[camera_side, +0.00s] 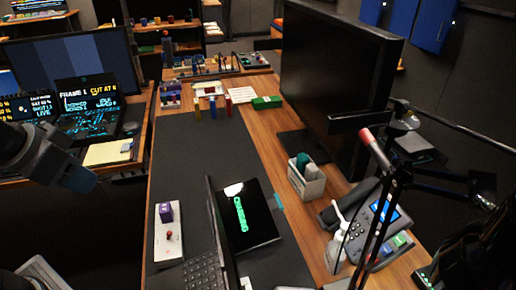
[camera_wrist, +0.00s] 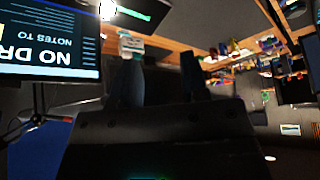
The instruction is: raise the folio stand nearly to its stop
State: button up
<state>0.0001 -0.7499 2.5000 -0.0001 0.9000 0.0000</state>
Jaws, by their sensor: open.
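A flat dark tablet-like panel with a bright green figure (camera_side: 249,216) lies on the dark desk mat (camera_side: 190,135) in the side view. It looks like the folio stand and seems to lie low, but its hinge and stop cannot be made out. A thin upright dark panel (camera_side: 214,222) stands just left of it, seen nearly edge-on. My gripper (camera_side: 82,180) is at the far left, above and well apart from the folio. In the wrist view my gripper (camera_wrist: 160,78) shows two dark fingers spread apart with nothing between them. The folio is not clearly seen there.
A white panel (camera_side: 169,246) with a purple block and red knob lies left of the folio, beside a keyboard (camera_side: 203,272). A large monitor (camera_side: 338,75), grey caddy (camera_side: 306,181) and desk phone (camera_side: 374,222) stand right.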

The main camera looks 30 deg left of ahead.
aim_at(279, 200)
jog(key=shift+o, duration=0.4)
